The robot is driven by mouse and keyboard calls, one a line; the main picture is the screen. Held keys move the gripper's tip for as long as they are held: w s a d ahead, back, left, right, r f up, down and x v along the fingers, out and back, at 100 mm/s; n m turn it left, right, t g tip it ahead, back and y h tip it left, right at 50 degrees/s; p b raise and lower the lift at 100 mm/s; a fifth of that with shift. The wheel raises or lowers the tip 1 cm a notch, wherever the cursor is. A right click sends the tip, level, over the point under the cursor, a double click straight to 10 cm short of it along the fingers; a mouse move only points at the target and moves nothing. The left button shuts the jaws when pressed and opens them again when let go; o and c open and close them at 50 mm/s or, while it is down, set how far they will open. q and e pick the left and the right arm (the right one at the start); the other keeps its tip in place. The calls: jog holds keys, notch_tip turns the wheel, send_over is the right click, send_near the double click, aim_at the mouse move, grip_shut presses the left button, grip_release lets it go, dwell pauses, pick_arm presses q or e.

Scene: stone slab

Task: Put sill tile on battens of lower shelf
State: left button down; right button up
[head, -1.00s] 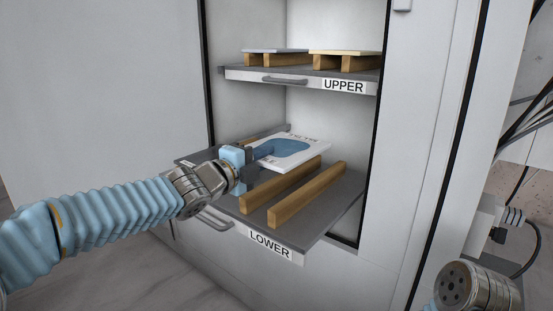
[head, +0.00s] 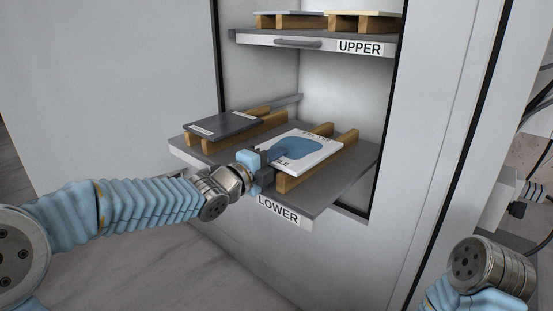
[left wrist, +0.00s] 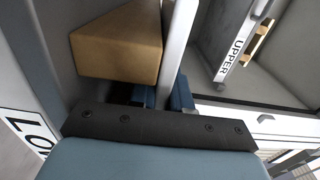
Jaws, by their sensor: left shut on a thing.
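The sill tile, white with a blue patch and small print (head: 325,148), is over the two right-hand wooden battens (head: 296,183) of the lower shelf (head: 335,192). My left gripper (head: 268,168) is shut on its near edge at the shelf front. In the left wrist view the tile (left wrist: 180,45) is a pale slab seen edge-on between the blue fingers (left wrist: 163,95), close beside a batten end (left wrist: 115,45). I cannot tell whether tile and batten touch. My right gripper is out of view; only part of that arm shows at lower right.
A dark labelled tile (head: 222,125) lies on the left-hand battens of the lower shelf. The upper shelf (head: 310,41) above carries a grey tile and a cream tile on battens. Cabinet walls close in the right and back.

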pick_arm(q)
jog(key=shift+f, duration=0.1)
jog(key=c, duration=1.1)
grip_release()
jog(key=v, duration=1.2)
jog(key=shift+b, duration=0.3)
